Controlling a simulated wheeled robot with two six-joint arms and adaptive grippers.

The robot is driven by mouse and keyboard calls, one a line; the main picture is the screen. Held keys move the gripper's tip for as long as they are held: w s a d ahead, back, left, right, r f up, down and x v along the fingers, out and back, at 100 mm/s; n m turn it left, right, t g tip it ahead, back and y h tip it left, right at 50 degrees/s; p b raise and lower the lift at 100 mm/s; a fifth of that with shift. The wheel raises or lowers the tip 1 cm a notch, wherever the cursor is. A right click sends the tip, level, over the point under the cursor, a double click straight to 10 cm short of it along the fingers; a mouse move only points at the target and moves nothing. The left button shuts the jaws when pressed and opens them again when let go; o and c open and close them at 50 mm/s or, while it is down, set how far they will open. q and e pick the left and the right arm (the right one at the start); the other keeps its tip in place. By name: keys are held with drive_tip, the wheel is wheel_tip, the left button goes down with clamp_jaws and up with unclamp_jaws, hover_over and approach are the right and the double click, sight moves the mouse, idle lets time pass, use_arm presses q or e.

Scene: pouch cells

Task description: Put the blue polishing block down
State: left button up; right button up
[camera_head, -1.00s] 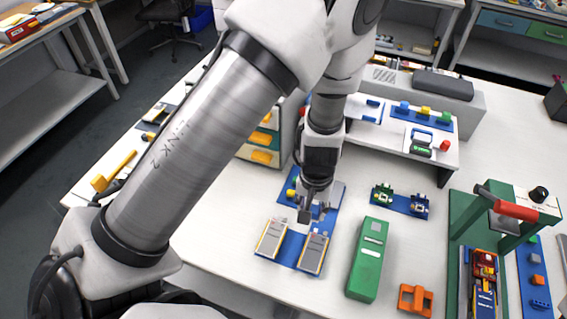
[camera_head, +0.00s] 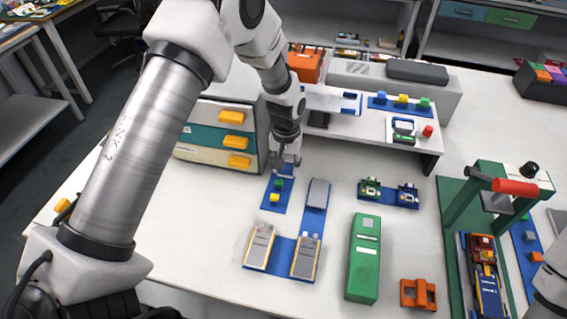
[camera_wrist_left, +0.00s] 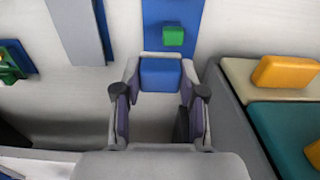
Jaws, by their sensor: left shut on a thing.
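My left gripper (camera_head: 285,167) is shut on the blue polishing block (camera_wrist_left: 160,73), which shows between its fingers in the left wrist view. The gripper is at the far end of a narrow blue strip mat (camera_head: 268,207), low over the table. A green block (camera_head: 279,184) and a yellow block (camera_head: 274,198) sit on this mat. In the left wrist view the green block (camera_wrist_left: 173,36) lies just beyond the held block. Whether the blue block touches the mat cannot be told. My right gripper is out of view.
A drawer cabinet (camera_head: 215,112) with yellow handles stands close to the left of the gripper. A raised white shelf (camera_head: 370,127) is to the right. A blue tray (camera_head: 282,252) with two pouch cells and a green box (camera_head: 363,258) lie nearer.

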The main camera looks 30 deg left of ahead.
use_arm(q)
drive_tip(key=shift+w+a+f, duration=0.1)
drive_tip(key=shift+w+a, duration=0.75)
drive_tip(key=shift+w, duration=0.15)
wheel_tip(320, 180, down, 3)
drive_tip(key=shift+w+a+f+p, duration=0.1)
drive_tip(key=shift+a+p, duration=0.05)
drive_tip(key=shift+p, duration=0.65)
drive_tip(key=shift+f, duration=0.4)
drive_tip(key=o, duration=1)
drive_tip(key=shift+r, duration=0.1)
drive_tip(key=shift+r, duration=0.25)
wheel_tip(320, 180, up, 12)
drive_tip(key=shift+f+b, duration=0.15)
drive_tip(key=shift+b, duration=1.05)
